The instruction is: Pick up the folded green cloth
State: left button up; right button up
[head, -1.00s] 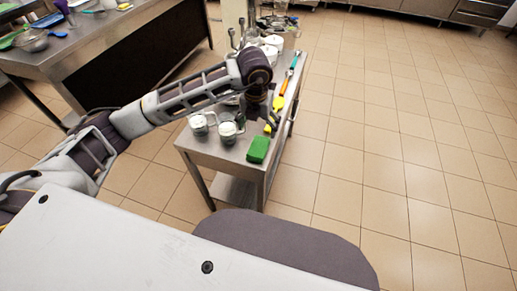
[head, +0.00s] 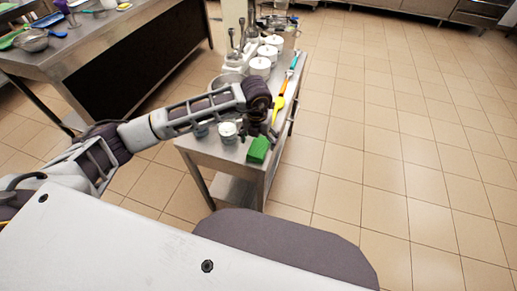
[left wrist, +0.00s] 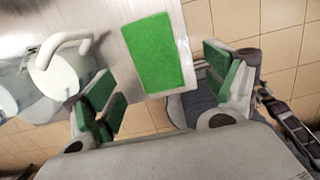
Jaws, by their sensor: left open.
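The folded green cloth (head: 258,149) lies flat at the near right corner of the steel table (head: 222,156). In the left wrist view the cloth (left wrist: 155,52) is a bright green rectangle lying between and beyond the two fingertips. My left gripper (head: 262,135) hangs over the table's near end, just behind the cloth in the head view. Its green-padded fingers (left wrist: 163,92) are spread apart with nothing between them, and they look clear of the cloth. My right gripper shows in neither view.
White lidded pots (head: 260,66) and a yellow-ended utensil (head: 279,104) lie farther back on the table. Open tiled floor (head: 400,160) is to the right.

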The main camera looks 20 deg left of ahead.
aim_at(259, 146)
pick_arm(q)
jog(key=shift+f, duration=0.1)
jog(key=f, duration=0.2)
jog(key=w+f, duration=0.1)
jog(key=f, duration=0.1)
jog(key=shift+a+p, duration=0.3)
jog(key=shift+p, duration=0.1)
jog(key=shift+f, duration=0.4)
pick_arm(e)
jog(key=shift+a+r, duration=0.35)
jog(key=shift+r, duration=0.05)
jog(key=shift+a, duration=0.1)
pick_arm(q)
jog(key=c, duration=1.2)
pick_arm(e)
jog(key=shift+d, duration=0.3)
pick_arm(q)
jog(key=shift+r, duration=0.1)
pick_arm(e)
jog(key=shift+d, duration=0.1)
